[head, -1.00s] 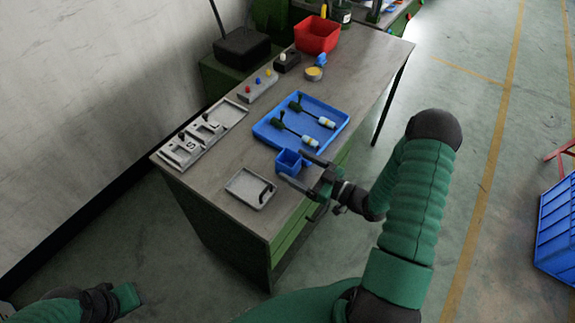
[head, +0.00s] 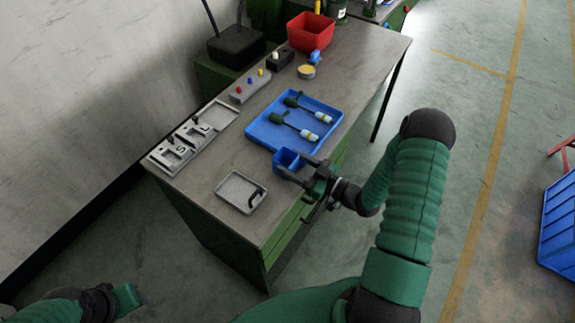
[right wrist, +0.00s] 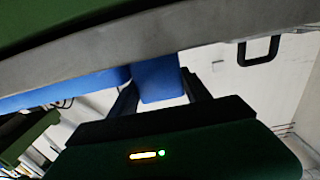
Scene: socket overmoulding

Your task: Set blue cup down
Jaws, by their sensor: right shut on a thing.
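The blue cup (head: 286,158) is a small square open container at the near edge of the bench, just in front of the blue tray. My right gripper (head: 300,168) is shut on it, with its fingers at the cup's sides. In the right wrist view the cup (right wrist: 158,80) shows between the two dark fingers (right wrist: 160,98). I cannot tell whether the cup's base touches the bench. My left gripper (head: 126,297) is at the lower left, away from the bench; its jaws are not clear.
The blue tray (head: 262,135) holds two green-handled parts with white ends. A small grey tray (head: 232,193) with a black piece lies to the left of the cup. A grey fixture (head: 190,140), button box (head: 250,87) and red bin (head: 310,32) stand farther along the bench.

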